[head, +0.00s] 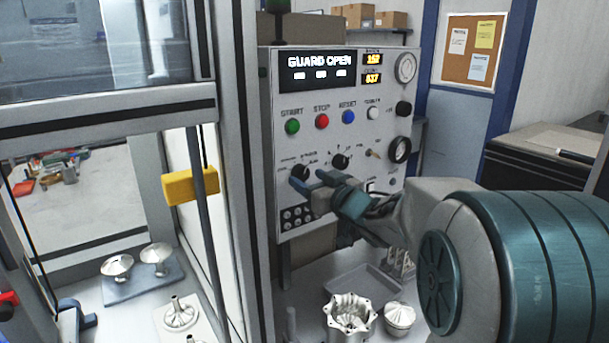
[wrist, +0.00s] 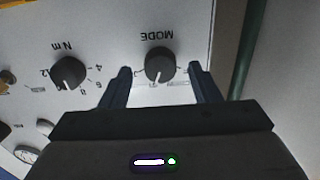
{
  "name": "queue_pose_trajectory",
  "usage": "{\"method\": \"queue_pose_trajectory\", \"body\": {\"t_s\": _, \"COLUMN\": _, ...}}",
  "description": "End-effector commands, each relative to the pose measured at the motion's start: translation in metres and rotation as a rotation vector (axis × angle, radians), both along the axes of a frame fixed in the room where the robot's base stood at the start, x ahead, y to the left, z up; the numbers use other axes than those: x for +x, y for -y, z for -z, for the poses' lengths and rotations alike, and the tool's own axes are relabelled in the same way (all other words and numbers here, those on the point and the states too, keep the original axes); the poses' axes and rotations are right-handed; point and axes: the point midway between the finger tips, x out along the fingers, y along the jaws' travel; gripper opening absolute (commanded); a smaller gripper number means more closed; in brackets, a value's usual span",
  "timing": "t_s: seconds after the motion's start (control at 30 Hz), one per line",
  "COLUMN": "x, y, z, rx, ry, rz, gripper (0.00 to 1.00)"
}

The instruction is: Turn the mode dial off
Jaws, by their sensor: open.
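The mode dial (wrist: 160,64) is a round black knob beside the upside-down MODE label in the wrist view. A pale mark on it points toward the bottom of that picture, and the scale text there is too blurred to read. In the head view the dial (head: 299,172) is at the panel's lower left. My gripper (wrist: 160,72) is open, with one dark finger on each side of the dial and gaps visible between. Contact with the dial cannot be made out. In the head view my gripper (head: 312,180) is right at the panel face.
The N m dial (wrist: 68,72) is close to the left finger in the wrist view. The control panel (head: 335,205) also carries green, red and blue buttons, gauges, and a display reading GUARD OPEN. A yellow block (head: 190,186) hangs left of the panel. Metal housings stand below.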

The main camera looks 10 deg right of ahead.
Motion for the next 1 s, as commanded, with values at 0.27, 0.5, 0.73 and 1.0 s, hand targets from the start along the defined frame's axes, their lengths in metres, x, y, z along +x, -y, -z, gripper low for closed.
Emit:
{"method": "queue_pose_trajectory", "body": {"t_s": 0.27, "x": 0.0146, "y": -0.0067, "z": 0.0001, "rx": 0.0, "ry": 0.0, "rz": -0.001, "gripper": 0.56}}
{"method": "queue_pose_trajectory", "body": {"t_s": 0.5, "x": 0.0146, "y": -0.0066, "z": 0.0002, "rx": 0.0, "ry": 0.0, "rz": -0.001, "gripper": 0.51}}
{"method": "queue_pose_trajectory", "body": {"t_s": 0.73, "x": 0.0144, "y": -0.0065, "z": 0.0002, "rx": 0.0, "ry": 0.0, "rz": -0.001, "gripper": 0.12}}
{"method": "queue_pose_trajectory", "body": {"t_s": 1.0, "x": 0.0143, "y": -0.0065, "z": 0.0015, "rx": -0.033, "ry": 0.015, "rz": -0.001, "gripper": 0.12}}
